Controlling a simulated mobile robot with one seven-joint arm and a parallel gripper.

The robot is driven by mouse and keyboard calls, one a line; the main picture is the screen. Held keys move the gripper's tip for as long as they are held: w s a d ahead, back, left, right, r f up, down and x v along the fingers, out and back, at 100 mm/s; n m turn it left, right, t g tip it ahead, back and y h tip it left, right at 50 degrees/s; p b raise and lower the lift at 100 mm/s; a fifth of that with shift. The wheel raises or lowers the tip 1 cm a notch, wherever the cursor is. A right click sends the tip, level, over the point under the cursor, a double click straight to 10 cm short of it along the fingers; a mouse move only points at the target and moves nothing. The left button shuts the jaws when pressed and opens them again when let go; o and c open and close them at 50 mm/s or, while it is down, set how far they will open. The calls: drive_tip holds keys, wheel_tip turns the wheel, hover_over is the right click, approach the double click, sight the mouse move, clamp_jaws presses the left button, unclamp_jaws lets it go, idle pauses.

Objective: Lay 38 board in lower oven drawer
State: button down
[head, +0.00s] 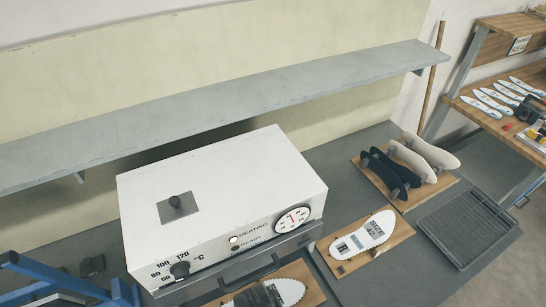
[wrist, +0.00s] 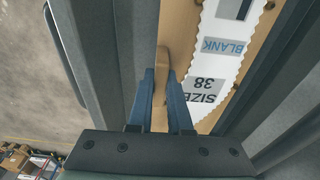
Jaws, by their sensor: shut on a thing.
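The size 38 board (wrist: 178,35) is a wooden board with a white, zigzag-edged insole blank (wrist: 228,60) labelled "SIZE 38". My gripper (wrist: 160,82) has its blue fingers shut on the board's wooden edge piece in the wrist view. Dark grey walls run along both sides of the board there; I cannot tell whether it rests on anything. In the head view a board (head: 312,287) with a similar blank is at the bottom edge, in front of the white oven (head: 215,180), partly covered by something dark. The lower drawer's inside is not clear in the head view.
A second board (head: 387,252) with a size 42 blank lies right of the oven. Behind it stands a wooden rack (head: 420,206) with dark and pale foot forms. A ribbed grey tray (head: 465,235) is at the right. A grey shelf (head: 230,100) hangs above the oven.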

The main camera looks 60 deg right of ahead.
drive_tip(key=shift+d+f, duration=0.15)
drive_tip(key=shift+f, duration=0.55)
drive_tip(key=shift+d, duration=0.15)
drive_tip(key=shift+r, duration=0.1)
drive_tip(key=shift+a+f, duration=0.2)
drive_tip(key=shift+a, duration=0.05)
drive_tip(key=c, duration=0.8)
unclamp_jaws()
drive_tip(key=shift+d, duration=0.1)
drive_tip(key=shift+c, duration=0.2)
drive_tip(key=r, duration=0.4)
drive_tip(key=a+r, duration=0.1)
drive_tip(key=r, duration=0.3)
drive_tip(key=r+b, duration=0.1)
drive_tip(key=r, duration=0.3)
drive_tip(key=shift+w+a+r, duration=0.15)
drive_tip(key=shift+w, duration=0.2)
